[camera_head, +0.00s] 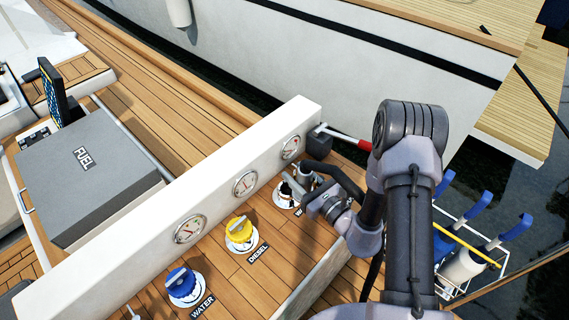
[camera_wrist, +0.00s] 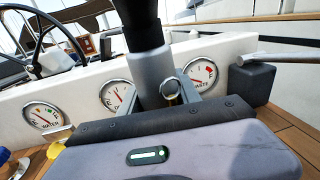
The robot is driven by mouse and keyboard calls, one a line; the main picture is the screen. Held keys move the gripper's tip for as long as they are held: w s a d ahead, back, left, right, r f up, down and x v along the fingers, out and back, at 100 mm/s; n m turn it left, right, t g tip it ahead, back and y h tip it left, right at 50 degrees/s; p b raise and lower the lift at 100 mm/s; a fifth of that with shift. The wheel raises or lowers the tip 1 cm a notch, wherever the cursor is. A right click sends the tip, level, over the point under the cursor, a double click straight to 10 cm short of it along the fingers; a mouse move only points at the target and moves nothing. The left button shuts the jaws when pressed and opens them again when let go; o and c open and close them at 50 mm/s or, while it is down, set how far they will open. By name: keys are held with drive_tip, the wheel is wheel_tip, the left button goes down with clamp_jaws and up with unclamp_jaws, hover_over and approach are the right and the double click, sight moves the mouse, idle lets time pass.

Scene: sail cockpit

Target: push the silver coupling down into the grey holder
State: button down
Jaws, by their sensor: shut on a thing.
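My gripper (camera_wrist: 165,95) is shut on the silver coupling (camera_wrist: 153,72), a metal cylinder standing nearly upright between the fingers in the wrist view. A black hose (camera_wrist: 136,22) leads up from its top. In the head view my gripper (camera_head: 300,190) is over the deck by the right-hand gauge, with the black hose (camera_head: 338,175) curving over it. The coupling's lower end is hidden behind my gripper in the wrist view. A dark grey block (camera_head: 319,145) stands at the right end of the gauge panel. It also shows in the wrist view (camera_wrist: 252,83). I cannot tell if it is the holder.
A white panel (camera_head: 130,229) with three gauges runs close behind my gripper. A lever with a red handle (camera_head: 350,139) sticks out by the grey block. A yellow cap (camera_head: 239,230) and a blue cap (camera_head: 181,282) sit on deck fittings to the left.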

sight(312, 177)
drive_tip(key=shift+s+d+r+p, duration=0.65)
drive_tip(key=shift+s+d, duration=0.35)
drive_tip(key=shift+s, duration=0.2)
drive_tip(key=shift+s+d+r+p, duration=0.55)
drive_tip(key=shift+s+d+r, duration=0.15)
drive_tip(key=shift+s+d, duration=0.45)
drive_tip(key=shift+s+d+r+p, duration=0.65)
drive_tip(key=shift+s+d, duration=0.25)
drive_tip(key=shift+s, duration=0.35)
